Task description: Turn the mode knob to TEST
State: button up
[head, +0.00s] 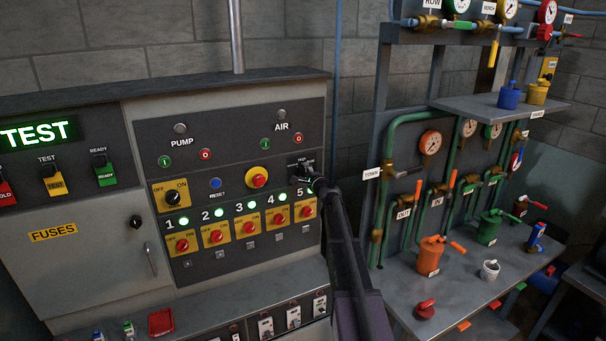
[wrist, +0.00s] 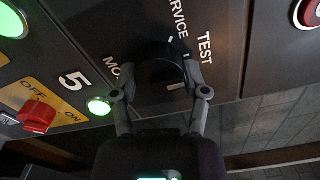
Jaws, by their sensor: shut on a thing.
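The black mode knob (wrist: 158,76) sits on the dark panel in the wrist view, beside the printed words SERVICE and TEST; part of the MODE lettering shows at its left. My gripper (wrist: 163,68) is shut on the knob, one finger on each side. The knob's pointer is hard to make out, so I cannot tell its setting from the knob itself. In the head view my gripper (head: 307,180) is at the panel's right side, and my arm hides most of the knob. A display (head: 35,133) at the upper left glows green with TEST.
The number 5 switch (wrist: 37,115) is close to my gripper. Right of the panel stands a pipe rack with a grey bench (head: 455,290).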

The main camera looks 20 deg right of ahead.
jog(key=o, duration=1.1)
jog(key=shift+d, duration=0.2)
jog(key=shift+o, duration=0.2)
jog(key=shift+a, duration=0.1)
jog(key=shift+s, duration=0.15)
jog(key=shift+s, duration=0.25)
jog(key=s, duration=1.1)
jog(key=shift+d, duration=0.2)
jog(key=shift+s+a, duration=0.1)
jog(key=shift+a, duration=0.05)
